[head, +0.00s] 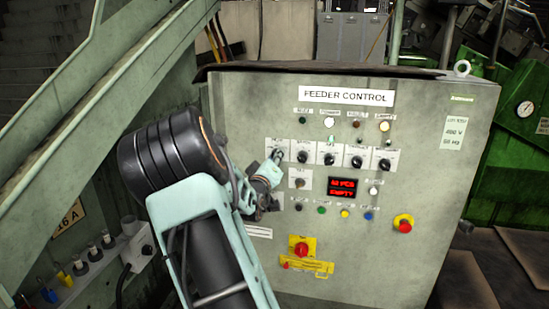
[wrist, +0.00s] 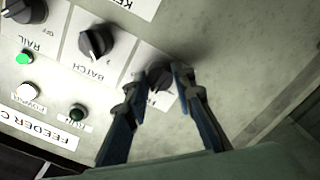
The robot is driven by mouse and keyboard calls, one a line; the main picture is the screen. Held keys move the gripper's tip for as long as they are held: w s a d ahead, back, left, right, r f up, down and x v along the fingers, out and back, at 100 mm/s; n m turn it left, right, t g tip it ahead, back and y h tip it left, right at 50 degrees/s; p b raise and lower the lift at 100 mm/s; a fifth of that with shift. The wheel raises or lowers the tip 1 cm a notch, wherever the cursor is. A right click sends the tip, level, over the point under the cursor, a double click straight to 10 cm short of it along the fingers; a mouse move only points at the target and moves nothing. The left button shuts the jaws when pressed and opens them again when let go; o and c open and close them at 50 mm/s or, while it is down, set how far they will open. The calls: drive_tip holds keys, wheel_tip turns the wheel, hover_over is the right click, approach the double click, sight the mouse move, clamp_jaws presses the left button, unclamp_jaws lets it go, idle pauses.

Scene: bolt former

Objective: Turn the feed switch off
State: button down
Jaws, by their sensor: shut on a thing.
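The feeder control cabinet (head: 460,150) is grey-green, with a row of several black rotary switches on white plates. My gripper (head: 275,160) is at the leftmost switch of that row. In the wrist view my gripper (wrist: 163,77) has its two dark fingers closed on the sides of this switch's black knob (wrist: 160,97). Its label is mostly covered by the fingers, so I cannot read its full name or its pointer position. The neighbouring BATCH switch (wrist: 95,44) and RAIL switch (wrist: 24,10) are clear of the fingers.
A red display (head: 342,187) and several coloured buttons sit below the row. A red emergency-stop button (head: 403,223) is at the lower right, and a red-and-yellow rotary switch (head: 301,247) is low on the panel. A sloping green beam (head: 110,110) stands to the left.

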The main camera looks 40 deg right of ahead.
idle(0.4)
drive_tip(key=c, duration=1.6)
unclamp_jaws()
drive_tip(key=shift+a, duration=0.1)
drive_tip(key=v, duration=1.2)
